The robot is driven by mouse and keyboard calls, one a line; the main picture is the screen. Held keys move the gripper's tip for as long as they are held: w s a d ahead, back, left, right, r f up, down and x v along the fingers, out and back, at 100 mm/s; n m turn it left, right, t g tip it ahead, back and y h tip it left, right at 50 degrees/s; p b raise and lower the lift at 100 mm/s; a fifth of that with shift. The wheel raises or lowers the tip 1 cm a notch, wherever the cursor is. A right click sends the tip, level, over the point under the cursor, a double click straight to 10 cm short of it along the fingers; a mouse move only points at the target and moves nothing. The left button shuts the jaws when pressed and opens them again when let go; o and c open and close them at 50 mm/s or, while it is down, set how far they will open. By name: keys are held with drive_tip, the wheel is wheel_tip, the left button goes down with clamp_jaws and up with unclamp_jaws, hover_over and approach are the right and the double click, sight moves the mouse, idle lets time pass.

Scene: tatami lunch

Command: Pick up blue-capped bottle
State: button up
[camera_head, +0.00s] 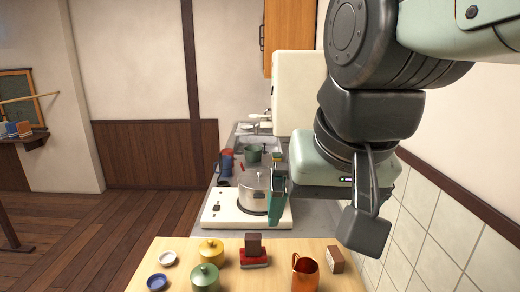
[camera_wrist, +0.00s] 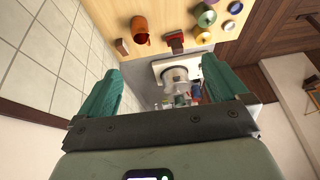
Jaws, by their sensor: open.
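I cannot make out a blue-capped bottle in either view. A small blue and red item (camera_head: 226,160) stands on the far counter, but I cannot tell what it is. My gripper (camera_wrist: 162,66) is open and empty, its two teal fingers wide apart in the wrist view. In the head view one teal finger (camera_head: 277,192) hangs in front of the stove and pot, and the arm hides the area to the right.
A steel pot (camera_head: 254,190) stands on a white stove (camera_head: 226,210). The wooden counter (camera_head: 218,245) in front holds a copper mug (camera_head: 305,274), a yellow pot (camera_head: 211,250), a green pot (camera_head: 205,277) and small bowls. A tiled wall (camera_head: 430,240) bounds the right.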

drive_tip(key=shift+t+h, duration=0.4)
drive_tip(key=shift+h, duration=0.1)
drive_tip(key=s+d, duration=0.1)
drive_tip(key=s+d+f, duration=0.2)
drive_tip(key=s+d, duration=0.1)
drive_tip(key=shift+s+f, duration=0.1)
drive_tip(key=shift+f, duration=0.05)
drive_tip(key=shift+c, duration=0.9)
